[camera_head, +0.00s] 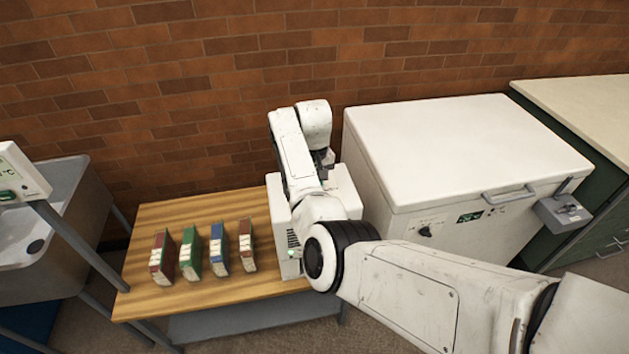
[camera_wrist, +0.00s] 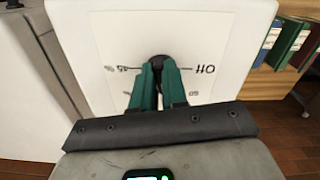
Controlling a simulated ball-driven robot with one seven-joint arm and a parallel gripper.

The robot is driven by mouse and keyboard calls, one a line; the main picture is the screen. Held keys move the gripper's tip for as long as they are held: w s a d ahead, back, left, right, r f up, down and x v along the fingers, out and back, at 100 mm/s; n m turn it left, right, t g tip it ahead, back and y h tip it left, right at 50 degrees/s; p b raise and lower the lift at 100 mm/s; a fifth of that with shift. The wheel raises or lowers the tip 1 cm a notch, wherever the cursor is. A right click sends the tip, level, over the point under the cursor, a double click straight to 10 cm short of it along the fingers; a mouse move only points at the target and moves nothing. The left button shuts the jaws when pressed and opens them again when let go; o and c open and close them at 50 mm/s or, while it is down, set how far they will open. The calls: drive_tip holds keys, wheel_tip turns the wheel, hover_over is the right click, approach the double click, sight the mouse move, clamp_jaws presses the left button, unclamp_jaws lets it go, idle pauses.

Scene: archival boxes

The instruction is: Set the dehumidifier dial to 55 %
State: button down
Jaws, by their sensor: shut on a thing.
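The dehumidifier is a white box (camera_head: 280,212) at the right end of the wooden table in the head view, partly hidden behind my arm. The wrist view shows its white panel (camera_wrist: 105,30), with printed marks upside down. OFF is to the right of the dial and a mark that looks like 45 % is to the left. More marks below are partly covered by the fingers. The black dial (camera_wrist: 158,62) is between the green fingertips of my gripper (camera_wrist: 161,68), which is shut on it. The dial's pointer is hidden, so its setting cannot be read.
Several coloured binders (camera_head: 190,253) stand on the wooden table (camera_head: 160,212) left of the dehumidifier. A white chest freezer (camera_head: 460,140) stands close on the right. A metal sink (camera_head: 40,240) is at the left, and a brick wall (camera_head: 200,90) closes the back.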

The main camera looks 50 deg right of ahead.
drive_tip(key=shift+a+m, duration=0.1)
drive_tip(key=shift+m, duration=0.9)
drive_tip(key=c, duration=1.2)
unclamp_jaws()
drive_tip(key=shift+o, duration=0.2)
wheel_tip(320, 180, up, 11)
drive_tip(key=b, duration=0.1)
drive_tip(key=shift+f, duration=0.15)
